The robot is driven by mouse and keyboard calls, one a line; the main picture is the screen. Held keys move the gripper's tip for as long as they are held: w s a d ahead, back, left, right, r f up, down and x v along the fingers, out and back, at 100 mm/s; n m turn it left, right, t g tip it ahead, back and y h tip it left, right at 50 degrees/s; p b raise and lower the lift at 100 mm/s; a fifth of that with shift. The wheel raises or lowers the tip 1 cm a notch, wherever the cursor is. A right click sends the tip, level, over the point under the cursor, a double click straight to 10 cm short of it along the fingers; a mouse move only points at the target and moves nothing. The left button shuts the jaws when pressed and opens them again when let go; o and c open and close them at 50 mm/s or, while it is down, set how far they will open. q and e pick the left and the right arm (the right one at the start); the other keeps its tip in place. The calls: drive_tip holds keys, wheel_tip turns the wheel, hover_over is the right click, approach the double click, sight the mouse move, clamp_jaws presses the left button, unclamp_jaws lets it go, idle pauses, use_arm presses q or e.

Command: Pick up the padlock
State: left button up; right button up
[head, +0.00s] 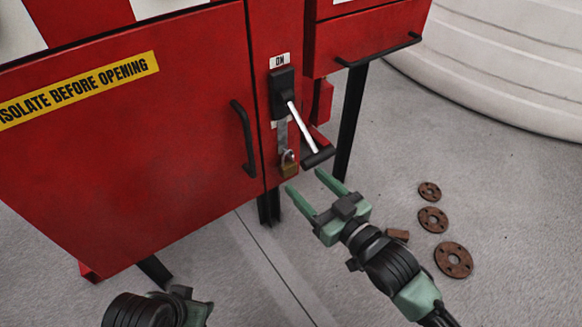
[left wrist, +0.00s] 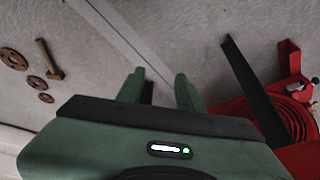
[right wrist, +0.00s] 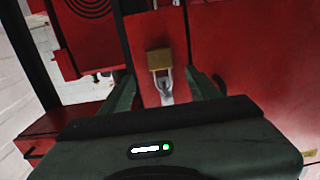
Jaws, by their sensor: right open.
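The padlock (head: 289,165) has a brass body and a pale shackle. It hangs on a grey hasp low on the narrow red panel, below the black switch with the white lever (head: 301,124). My right gripper (head: 304,180) is open and empty, just right of and below the padlock in the head view. In the right wrist view the padlock (right wrist: 159,61) lies ahead, between the lines of the two fingers and beyond their tips. My left gripper (left wrist: 164,78) is open and empty, over bare floor; only part of the left arm shows at the bottom of the head view.
Rusty flanges (head: 433,219) lie on the floor at right. A black cabinet leg (head: 351,118) stands behind.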

sight(291, 167)
drive_tip(key=b+x, duration=0.1)
drive_tip(key=x, duration=0.4)
drive_tip(key=shift+w+a+r, duration=0.1)
drive_tip(key=shift+w+a, duration=0.05)
drive_tip(key=shift+a, duration=0.1)
drive_tip(key=c, duration=1.2)
use_arm(q)
drive_tip(key=w+d+r+t, duration=0.2)
drive_tip(key=w+t, duration=0.1)
drive_tip(key=w, duration=0.4)
drive_tip(key=shift+w+r+t+h, duration=0.15)
drive_tip(key=shift+r+t+h, duration=0.15)
drive_tip(key=shift+t+h, duration=0.1)
use_arm(e)
clamp_jaws()
use_arm(q)
drive_tip(key=shift+d, duration=0.1)
use_arm(e)
drive_tip(key=shift+r, duration=0.15)
